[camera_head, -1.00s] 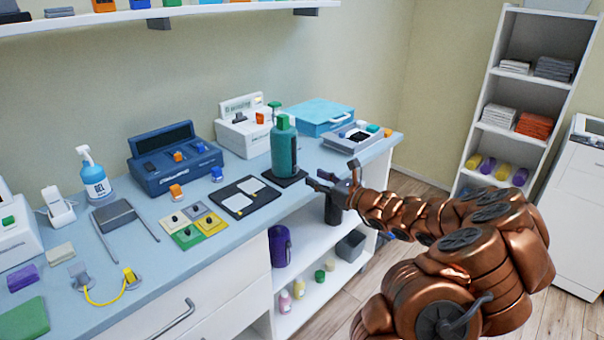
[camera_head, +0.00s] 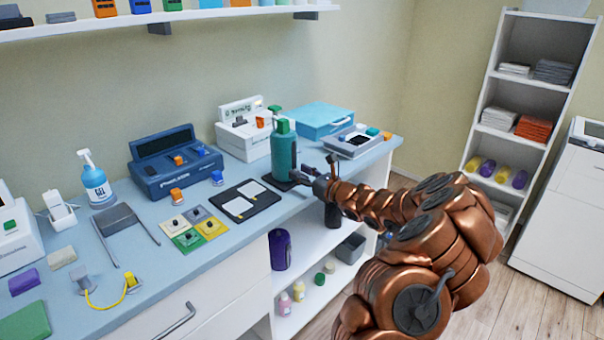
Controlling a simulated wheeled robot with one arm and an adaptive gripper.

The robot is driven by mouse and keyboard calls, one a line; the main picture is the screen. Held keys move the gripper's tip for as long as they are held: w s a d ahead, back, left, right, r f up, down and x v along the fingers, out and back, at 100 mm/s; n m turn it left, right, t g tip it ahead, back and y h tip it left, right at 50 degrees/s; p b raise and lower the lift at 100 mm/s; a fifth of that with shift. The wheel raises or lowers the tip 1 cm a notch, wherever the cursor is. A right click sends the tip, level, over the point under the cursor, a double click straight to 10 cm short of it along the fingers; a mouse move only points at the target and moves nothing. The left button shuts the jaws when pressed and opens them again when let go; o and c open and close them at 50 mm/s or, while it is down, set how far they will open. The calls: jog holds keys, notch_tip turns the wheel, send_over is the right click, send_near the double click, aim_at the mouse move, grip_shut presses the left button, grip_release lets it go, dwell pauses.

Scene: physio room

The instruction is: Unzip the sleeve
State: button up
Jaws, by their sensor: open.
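A green bottle-shaped thing in a dark teal sleeve (camera_head: 283,152) stands upright on a dark pad on the blue counter (camera_head: 240,225). A dark strip runs down its right side; I cannot make out a zip pull. My gripper (camera_head: 301,175) is open at the lower right side of the sleeve. Its fingertips are close to the sleeve; I cannot tell whether they touch it.
A dark board with white cards (camera_head: 245,201) lies left of the sleeve. A white device (camera_head: 243,138) and a blue case (camera_head: 320,119) stand behind it. A grey tray (camera_head: 357,142) sits to the right. Open shelves below hold a purple canister (camera_head: 280,249).

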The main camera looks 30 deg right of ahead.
jog(key=shift+c, duration=0.3)
grip_shut()
dwell(0.4)
